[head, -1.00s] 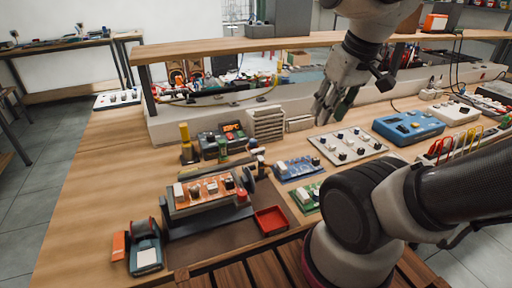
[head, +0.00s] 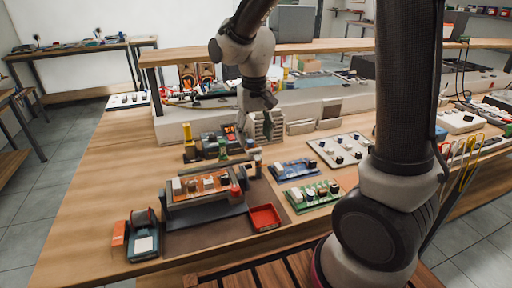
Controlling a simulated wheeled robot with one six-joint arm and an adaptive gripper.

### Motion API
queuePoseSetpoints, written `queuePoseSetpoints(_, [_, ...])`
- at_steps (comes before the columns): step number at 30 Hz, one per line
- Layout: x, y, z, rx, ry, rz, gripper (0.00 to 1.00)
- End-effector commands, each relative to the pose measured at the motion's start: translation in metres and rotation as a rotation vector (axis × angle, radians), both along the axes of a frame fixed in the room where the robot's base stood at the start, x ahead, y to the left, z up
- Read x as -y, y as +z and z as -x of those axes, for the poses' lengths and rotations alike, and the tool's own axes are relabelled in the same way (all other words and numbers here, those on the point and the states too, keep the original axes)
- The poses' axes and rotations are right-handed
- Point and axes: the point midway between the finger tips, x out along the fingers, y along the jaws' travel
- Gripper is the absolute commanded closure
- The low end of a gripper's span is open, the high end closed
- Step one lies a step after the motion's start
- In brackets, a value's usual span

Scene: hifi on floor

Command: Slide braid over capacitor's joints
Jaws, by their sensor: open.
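An orange circuit board (head: 203,186) with several components, probably including the capacitor, is held in a dark stand on the near left of the bench. I cannot tell which component is the capacitor, and its joints are too small to see. I cannot make out the braid for certain. My gripper (head: 250,125) hangs open and empty, pointing down beyond the board, beside the stack of light slotted trays (head: 267,125). It appears apart from the board.
A small red tray (head: 264,217) lies right of the stand. Blue (head: 295,169) and green (head: 312,195) boards and a white knob panel (head: 342,149) lie further right. A yellow bottle (head: 187,134) stands behind. Bare wood (head: 110,180) is free at left.

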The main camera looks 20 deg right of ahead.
Motion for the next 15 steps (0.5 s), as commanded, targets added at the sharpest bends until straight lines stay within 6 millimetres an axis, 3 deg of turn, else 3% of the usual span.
queuePoseSetpoints(7, [0.000, -0.038, 0.001, -0.003, 0.001, 0.001, 0.39])
queuePoseSetpoints(15, [0.000, -0.046, 0.000, 0.000, 0.002, 0.000, 0.39])
